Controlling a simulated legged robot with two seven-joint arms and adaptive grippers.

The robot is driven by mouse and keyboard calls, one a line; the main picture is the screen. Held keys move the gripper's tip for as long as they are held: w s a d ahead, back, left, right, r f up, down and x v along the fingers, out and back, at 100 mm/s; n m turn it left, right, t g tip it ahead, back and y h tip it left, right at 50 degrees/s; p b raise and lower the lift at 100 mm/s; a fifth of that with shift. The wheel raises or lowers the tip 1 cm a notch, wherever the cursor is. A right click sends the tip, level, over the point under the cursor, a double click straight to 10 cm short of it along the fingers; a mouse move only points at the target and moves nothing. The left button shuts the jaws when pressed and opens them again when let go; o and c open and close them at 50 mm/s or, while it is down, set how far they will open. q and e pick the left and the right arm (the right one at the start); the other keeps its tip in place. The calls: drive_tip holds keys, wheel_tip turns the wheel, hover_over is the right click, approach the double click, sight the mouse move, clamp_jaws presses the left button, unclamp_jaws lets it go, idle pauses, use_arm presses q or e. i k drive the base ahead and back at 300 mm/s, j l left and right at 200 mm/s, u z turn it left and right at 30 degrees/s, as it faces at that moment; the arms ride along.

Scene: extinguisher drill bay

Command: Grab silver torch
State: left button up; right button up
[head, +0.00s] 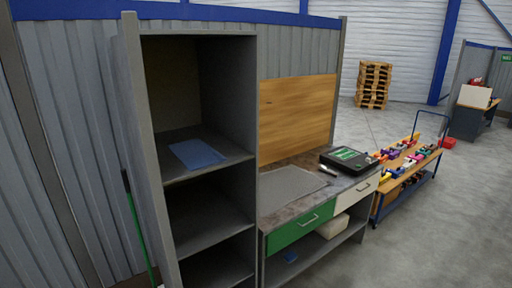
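A small, slim silver object (328,171), which looks like the torch, lies on the workbench top (268,206) between a grey mat and a black case. It is too small to make out in detail. Neither of my grippers is in the head view.
A grey shelf unit (136,150) with a blue sheet (196,154) stands left of the bench. The bench holds a grey mat (290,186) and a black case (348,160). A loaded trolley (408,178) stands to the right. The right floor (455,235) is open.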

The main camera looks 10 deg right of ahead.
sight(322, 167)
drive_tip(key=i+l, duration=0.1)
drive_tip(key=l, duration=0.3)
drive_tip(key=i+l, duration=0.15)
drive_tip(key=l, duration=0.25)
drive_tip(key=i+l+u, duration=0.1)
drive_tip(key=l, duration=0.3)
drive_tip(key=i+l, duration=0.1)
drive_tip(key=l, duration=0.3)
drive_tip(key=i+l, duration=0.15)
drive_tip(key=l, duration=0.25)
drive_tip(key=i+l+u, duration=0.1)
drive_tip(key=l, duration=0.3)
